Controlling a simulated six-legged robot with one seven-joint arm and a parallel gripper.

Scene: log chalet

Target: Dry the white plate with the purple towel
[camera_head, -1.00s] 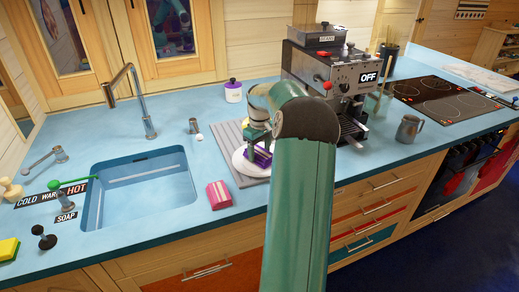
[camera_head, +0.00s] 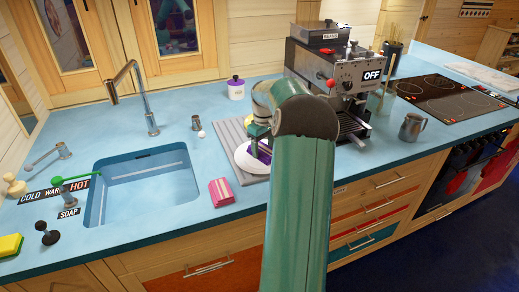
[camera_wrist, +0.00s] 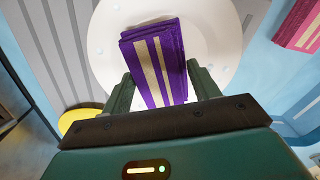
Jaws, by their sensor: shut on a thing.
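My gripper (camera_wrist: 162,88) is shut on the folded purple towel (camera_wrist: 155,50), which has cream stripes. In the wrist view the towel lies over the white plate (camera_wrist: 105,60) and hides part of its middle. It looks close to or against the plate; exact contact is hard to tell. A few pale blue spots, like water drops, show on the plate around the towel. In the head view the plate (camera_head: 243,160) sits on the grey ribbed mat, and the towel (camera_head: 262,151) is partly hidden behind my arm.
The grey mat (camera_head: 232,133) lies right of the sink (camera_head: 145,185). A folded pink towel (camera_head: 221,191) lies between them. A coffee machine (camera_head: 335,75) stands behind my arm, with a metal mug (camera_head: 411,127) to its right. A round yellow thing (camera_wrist: 82,120) shows beside the plate.

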